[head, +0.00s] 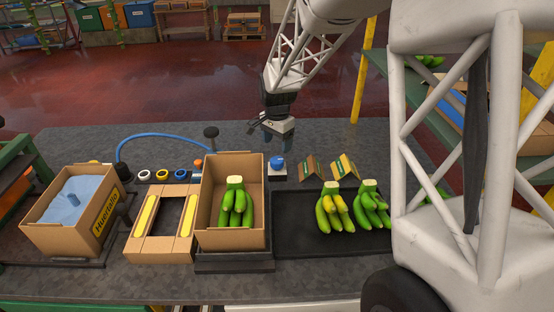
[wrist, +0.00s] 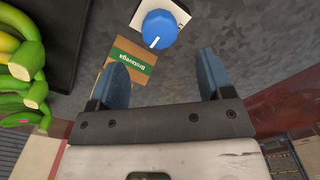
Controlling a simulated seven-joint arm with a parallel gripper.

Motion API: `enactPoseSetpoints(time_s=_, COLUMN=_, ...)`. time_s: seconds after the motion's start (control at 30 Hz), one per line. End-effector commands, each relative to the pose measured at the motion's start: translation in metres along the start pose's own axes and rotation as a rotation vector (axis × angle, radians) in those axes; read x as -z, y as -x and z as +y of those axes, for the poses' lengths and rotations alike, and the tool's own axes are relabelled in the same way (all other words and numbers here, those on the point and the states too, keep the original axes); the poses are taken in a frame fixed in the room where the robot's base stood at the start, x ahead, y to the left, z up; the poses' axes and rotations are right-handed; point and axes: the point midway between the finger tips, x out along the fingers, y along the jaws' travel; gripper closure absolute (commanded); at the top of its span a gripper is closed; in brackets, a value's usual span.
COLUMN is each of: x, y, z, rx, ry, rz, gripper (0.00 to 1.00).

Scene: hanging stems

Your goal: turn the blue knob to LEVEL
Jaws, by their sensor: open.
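The blue knob (head: 278,162) sits on a small white plate (head: 279,174) on the grey table, just right of the open cardboard box. In the wrist view the knob (wrist: 159,29) is near the top, with a white pointer line at its lower left edge. Its plate (wrist: 180,12) carries dark marks too small to read. My gripper (head: 277,138) is above and close to the knob, fingers down. In the wrist view its two blue fingers (wrist: 164,76) are apart with nothing between them, and the knob lies beyond their tips.
A cardboard box (head: 258,205) with green bananas stands left of the knob. Green and yellow cards (head: 314,168) stand to its right. A black tray (head: 375,239) holds more bananas. A flat carton (head: 160,248) and a box with blue lining (head: 98,243) are farther left.

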Motion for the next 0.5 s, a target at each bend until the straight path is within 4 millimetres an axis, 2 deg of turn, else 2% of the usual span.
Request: enactPoseSetpoints(time_s=0.5, x=0.0, y=-0.055, z=0.0, rx=-0.002, ry=0.0, rz=-0.001, gripper=0.27)
